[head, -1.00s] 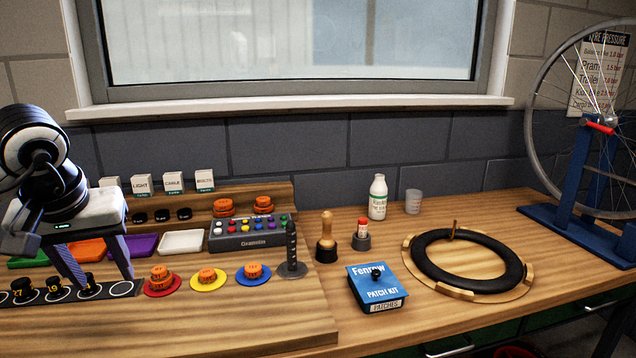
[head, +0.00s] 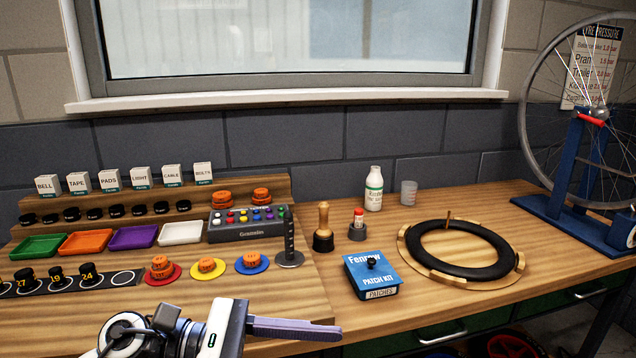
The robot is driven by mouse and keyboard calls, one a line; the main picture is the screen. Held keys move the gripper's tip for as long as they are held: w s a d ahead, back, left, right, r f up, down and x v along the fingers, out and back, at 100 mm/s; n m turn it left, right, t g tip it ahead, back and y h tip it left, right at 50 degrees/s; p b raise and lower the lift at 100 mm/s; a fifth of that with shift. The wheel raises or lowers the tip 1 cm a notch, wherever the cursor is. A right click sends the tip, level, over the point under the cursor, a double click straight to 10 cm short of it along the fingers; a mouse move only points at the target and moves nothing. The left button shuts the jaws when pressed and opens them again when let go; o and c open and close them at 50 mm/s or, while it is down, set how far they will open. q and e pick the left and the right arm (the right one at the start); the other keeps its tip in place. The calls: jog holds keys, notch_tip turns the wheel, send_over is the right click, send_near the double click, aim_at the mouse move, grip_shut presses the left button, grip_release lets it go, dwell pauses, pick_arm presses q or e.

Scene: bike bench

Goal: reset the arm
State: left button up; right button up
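My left gripper (head: 338,331) is low in the head view, in front of the bench's near edge. Its body is white and its fingers are purple-grey, pointing right. I see the fingers edge-on, one hiding the other, so their gap does not show. Nothing shows in them. The wrist is cut off by the bottom of the picture. My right gripper is not in view.
Numbered black pieces (head: 57,277) sit in a row at left. A tyre (head: 460,254) lies on a wooden ring at right.

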pick_arm(q)
jog(key=w+a+f+m+t+y, duration=0.35)
jog(key=a+f+m+t, duration=0.35)
jog(key=m, duration=1)
jog(key=w+a+f+m+t+y, duration=0.3)
jog(key=f+m+t, duration=0.5)
jog(key=m, duration=1)
jog(key=s+a+f+n+g+y, duration=0.3)
jog(key=s+f+n+y, duration=0.1)
jog(key=s+f+n, duration=0.4)
jog(key=s+a+f+n+g+y, duration=0.3)
jog(key=s+f+n, duration=0.6)
jog(key=s+f, duration=0.3)
notch_tip(320, 180, down, 2)
jog(key=shift+s+a+f+g+y, duration=0.2)
jog(key=shift+a+f+g+y, duration=0.05)
jog(key=shift+g+y, duration=0.1)
